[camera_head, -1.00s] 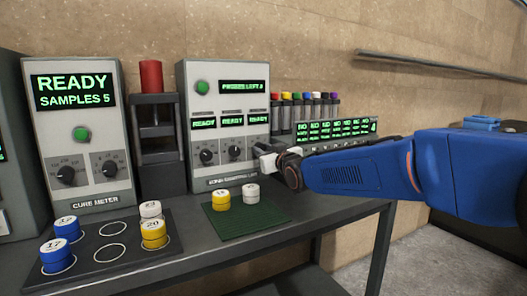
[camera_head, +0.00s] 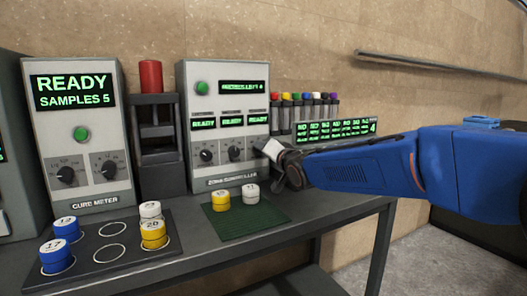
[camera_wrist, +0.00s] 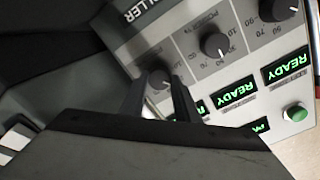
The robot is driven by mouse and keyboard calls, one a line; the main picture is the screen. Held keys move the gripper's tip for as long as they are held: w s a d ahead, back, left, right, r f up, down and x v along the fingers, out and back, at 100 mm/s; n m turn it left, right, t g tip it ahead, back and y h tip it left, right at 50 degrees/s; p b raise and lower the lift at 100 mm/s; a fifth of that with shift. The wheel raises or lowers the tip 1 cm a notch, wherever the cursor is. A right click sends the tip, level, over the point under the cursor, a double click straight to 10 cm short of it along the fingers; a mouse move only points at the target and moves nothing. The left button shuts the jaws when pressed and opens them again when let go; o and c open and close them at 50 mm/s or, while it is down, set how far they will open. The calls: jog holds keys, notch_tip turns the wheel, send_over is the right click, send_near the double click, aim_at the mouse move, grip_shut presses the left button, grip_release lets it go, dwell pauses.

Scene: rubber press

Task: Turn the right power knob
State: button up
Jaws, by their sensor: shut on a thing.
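The zone controller (camera_head: 226,80) is a pale box with three ready displays and a row of dark knobs. My gripper (camera_head: 272,150) is at its right side in the head view and hides the right power knob there. In the wrist view, the right power knob (camera_wrist: 160,77) sits between the two dark fingertips of my gripper (camera_wrist: 159,88), which is shut on it. The middle knob (camera_wrist: 213,45) and the left knob (camera_wrist: 278,8) lie farther up and right in that view, clear of the fingers.
The cure meter (camera_head: 79,130) and a dark press with a red cylinder (camera_head: 151,76) stand left of the controller. A green mat (camera_head: 255,220) with two pucks lies in front. Capped tubes (camera_head: 305,108) and a green-lit display (camera_head: 336,130) stand at the right, behind my arm.

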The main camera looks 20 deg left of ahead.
jog(key=shift+w+d+f+m+g+y, duration=0.1)
jog(key=shift+m+g+y, duration=0.15)
jog(key=shift+m, duration=3.55)
jog(key=shift+w+d+f+m+g+y, duration=0.15)
jog(key=shift+m+g, duration=0.1)
jog(key=shift+m, duration=3.55)
jog(key=shift+s+a, duration=0.1)
jog(key=o, duration=1)
jog(key=shift+o, duration=0.2)
jog(key=shift+r, duration=0.1)
